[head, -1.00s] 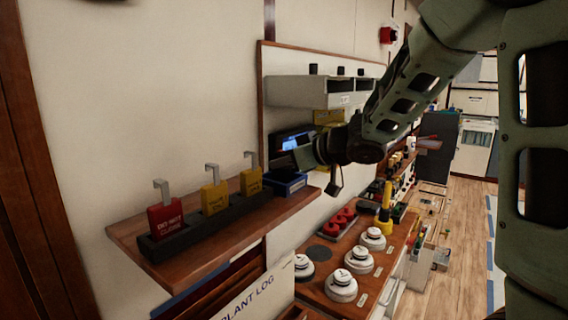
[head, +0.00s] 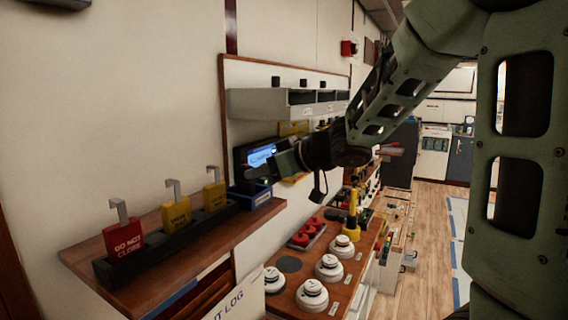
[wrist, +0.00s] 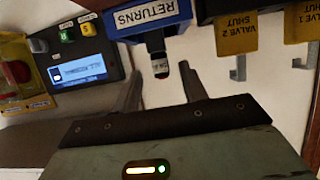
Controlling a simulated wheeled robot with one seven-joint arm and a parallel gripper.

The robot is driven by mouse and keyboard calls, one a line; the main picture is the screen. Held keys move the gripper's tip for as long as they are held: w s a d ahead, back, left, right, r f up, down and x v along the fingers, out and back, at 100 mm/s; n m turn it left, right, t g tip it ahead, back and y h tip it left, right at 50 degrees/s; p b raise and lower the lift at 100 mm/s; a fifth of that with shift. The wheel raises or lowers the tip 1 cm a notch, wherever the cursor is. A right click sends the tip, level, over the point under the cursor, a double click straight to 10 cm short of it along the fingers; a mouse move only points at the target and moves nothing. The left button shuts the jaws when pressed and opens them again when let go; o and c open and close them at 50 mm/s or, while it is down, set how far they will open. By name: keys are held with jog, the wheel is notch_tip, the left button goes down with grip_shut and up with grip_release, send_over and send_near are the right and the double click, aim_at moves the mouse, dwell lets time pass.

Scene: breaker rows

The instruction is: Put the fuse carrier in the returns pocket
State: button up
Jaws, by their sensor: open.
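The blue returns pocket (wrist: 150,18) shows its white RETURNS label at the top of the wrist view, and in the head view it sits at the right end of the wall shelf (head: 255,195). A small dark piece with a white label and red edge, apparently the fuse carrier (wrist: 160,68), shows at the pocket's mouth, in line with the gap between my fingers. Its other end is hidden. My gripper (wrist: 161,80) is open, with a finger on either side of the piece and visible gaps. In the head view my gripper (head: 262,172) is just above the pocket.
A red tag (head: 124,238) and two yellow tags (head: 176,215) stand in a dark rack left of the pocket. A lit display (wrist: 82,70) is close behind my gripper. A lower shelf holds white round units (head: 312,295).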

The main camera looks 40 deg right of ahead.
jog(key=v, duration=0.7)
jog(key=shift+s, duration=0.25)
jog(key=shift+d, duration=0.15)
